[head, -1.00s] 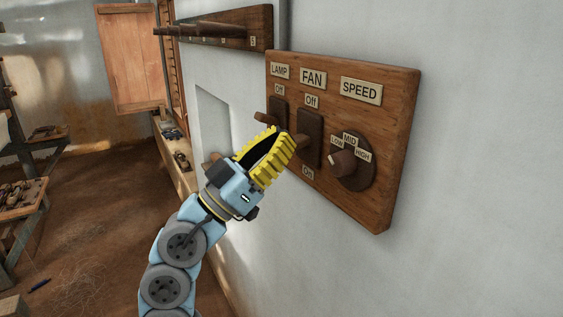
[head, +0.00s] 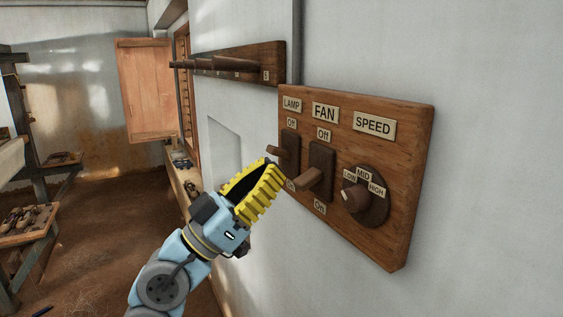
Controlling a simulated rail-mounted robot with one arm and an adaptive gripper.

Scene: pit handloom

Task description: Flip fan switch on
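The FAN switch on the wooden panel (head: 403,196) has a dark upright plate with a brown wooden lever (head: 311,180). Its "Off" label is above and its "On" label below. The lever sticks out to the left and slopes down toward "On". My gripper (head: 277,165), with yellow ribbed fingers, is left of the fan lever, and its tips look close to the LAMP lever (head: 276,152). Contact cannot be told. The fingers come close together at the tips with a dark gap between, and nothing is seen held. The lower part of the LAMP switch is partly hidden.
The SPEED knob (head: 355,196) is right of the fan switch, pointing near "LOW". A wooden rail with pegs (head: 240,62) is on the wall above left. A window shutter (head: 147,90) and a bench with tools (head: 27,222) are further left. The wall right of the panel is clear.

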